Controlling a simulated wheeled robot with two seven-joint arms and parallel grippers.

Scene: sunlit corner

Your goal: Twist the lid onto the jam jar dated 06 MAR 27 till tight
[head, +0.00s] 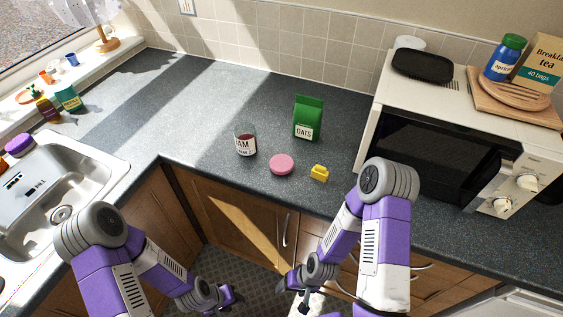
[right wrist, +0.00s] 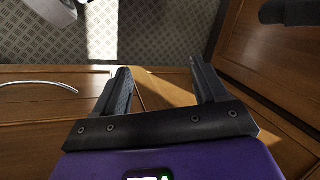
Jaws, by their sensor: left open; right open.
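One glass jar (head: 245,140) with dark contents and a label reading "JAM" stands upright on the dark counter, with no lid on it. The date on its label is too small to read. A round pink lid (head: 282,164) lies flat on the counter, apart from the jar, to its right and nearer the front edge. My left gripper (head: 232,294) is low in front of the cabinets, open and empty. My right gripper (head: 290,283) is also below counter height, open and empty; its two fingers show in the right wrist view (right wrist: 158,82).
A green oats bag (head: 308,118) stands behind and right of the jar. A small yellow object (head: 319,173) lies right of the lid. A white microwave (head: 445,130) blocks the right side; the sink (head: 50,190) is at left. Counter left of the jar is clear.

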